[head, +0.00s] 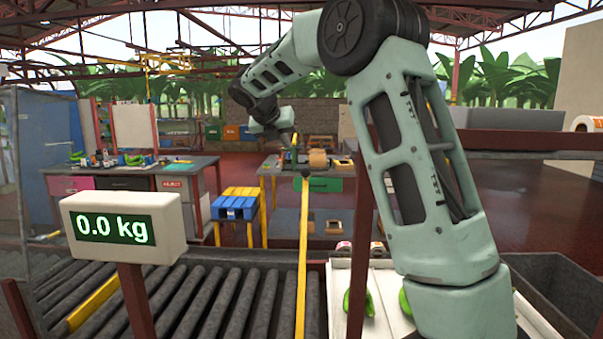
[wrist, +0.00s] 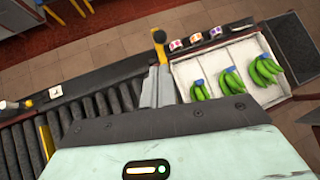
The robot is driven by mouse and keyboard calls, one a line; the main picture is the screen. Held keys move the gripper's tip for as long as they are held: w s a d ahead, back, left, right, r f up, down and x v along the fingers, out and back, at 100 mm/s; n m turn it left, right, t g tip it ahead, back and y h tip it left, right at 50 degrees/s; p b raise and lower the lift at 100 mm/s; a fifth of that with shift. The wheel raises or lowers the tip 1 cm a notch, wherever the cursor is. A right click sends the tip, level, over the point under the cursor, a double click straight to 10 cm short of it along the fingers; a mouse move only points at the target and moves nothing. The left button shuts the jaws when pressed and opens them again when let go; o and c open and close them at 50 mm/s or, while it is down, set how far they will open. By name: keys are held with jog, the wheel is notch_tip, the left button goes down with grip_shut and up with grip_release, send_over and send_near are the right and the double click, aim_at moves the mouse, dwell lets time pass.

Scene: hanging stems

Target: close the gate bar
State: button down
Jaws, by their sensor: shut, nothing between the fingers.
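The gate bar (head: 302,250) is a long thin yellow bar with a black knob on its end. In the head view it rises from the roller conveyor and looks upright. In the wrist view its knob and a short yellow length (wrist: 163,58) show just beyond my fingers, which hide its lower part. My gripper (wrist: 160,72) is shut and empty, its two grey fingers together. In the head view my gripper (head: 288,138) is small, above and slightly left of the knob. Whether it touches the bar cannot be told.
The roller conveyor (head: 222,300) lies left of the bar. A white tray (wrist: 238,50) with green banana bunches lies on the right. A scale display (head: 118,228) reading 0.0 kg stands at front left. A blue-topped yellow stool (head: 236,206) and a table stand beyond.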

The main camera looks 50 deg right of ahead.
aim_at(304, 171)
jog(key=p+x, duration=0.4)
jog(key=x, duration=1)
jog(key=shift+d, duration=0.1)
